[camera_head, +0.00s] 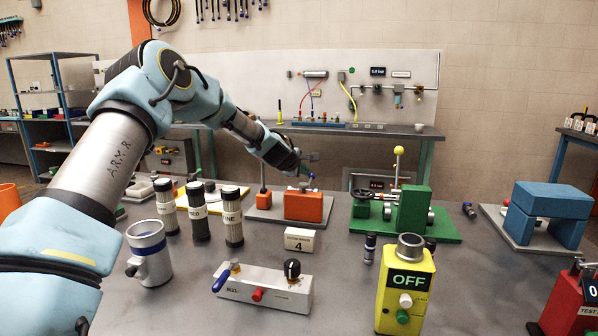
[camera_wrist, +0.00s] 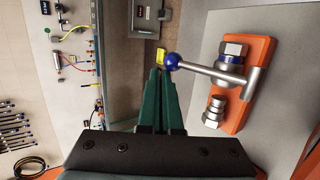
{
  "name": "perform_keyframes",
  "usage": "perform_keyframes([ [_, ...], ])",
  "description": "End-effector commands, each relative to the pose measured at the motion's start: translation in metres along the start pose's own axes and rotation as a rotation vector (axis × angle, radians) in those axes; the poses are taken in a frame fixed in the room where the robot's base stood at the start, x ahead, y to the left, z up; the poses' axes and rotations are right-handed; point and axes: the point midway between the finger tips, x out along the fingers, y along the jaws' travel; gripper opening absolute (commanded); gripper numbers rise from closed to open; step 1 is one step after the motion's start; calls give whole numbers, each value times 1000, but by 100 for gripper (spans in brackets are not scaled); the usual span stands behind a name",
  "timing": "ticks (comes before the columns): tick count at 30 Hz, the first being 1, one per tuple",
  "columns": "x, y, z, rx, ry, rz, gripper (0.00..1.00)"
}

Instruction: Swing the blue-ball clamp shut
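The blue ball (camera_wrist: 171,60) sits on the end of a silver clamp lever (camera_wrist: 210,74). The lever runs right to a cross-bar by an orange block (camera_wrist: 245,85) with steel hex fittings on it. In the head view the orange block (camera_head: 303,206) stands on a grey plate, with the small clamp on top, partly hidden by my arm. My gripper (camera_wrist: 161,71) has green fingers close together, with nothing seen between them. Their tips are right beside the blue ball, just left of and below it in the wrist view; whether they touch it I cannot tell.
A green fixture with a yellow-ball lever (camera_head: 398,151) stands right of the orange block. Dark cylinders (camera_head: 232,217) stand to the left.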

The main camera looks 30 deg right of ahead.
Motion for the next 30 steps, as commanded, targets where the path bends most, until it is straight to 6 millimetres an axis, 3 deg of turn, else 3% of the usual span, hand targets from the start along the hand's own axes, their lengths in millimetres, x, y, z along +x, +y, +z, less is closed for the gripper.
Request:
perform_keyframes([
  [30,-14,-8,4,1,-4,-2,0],
])
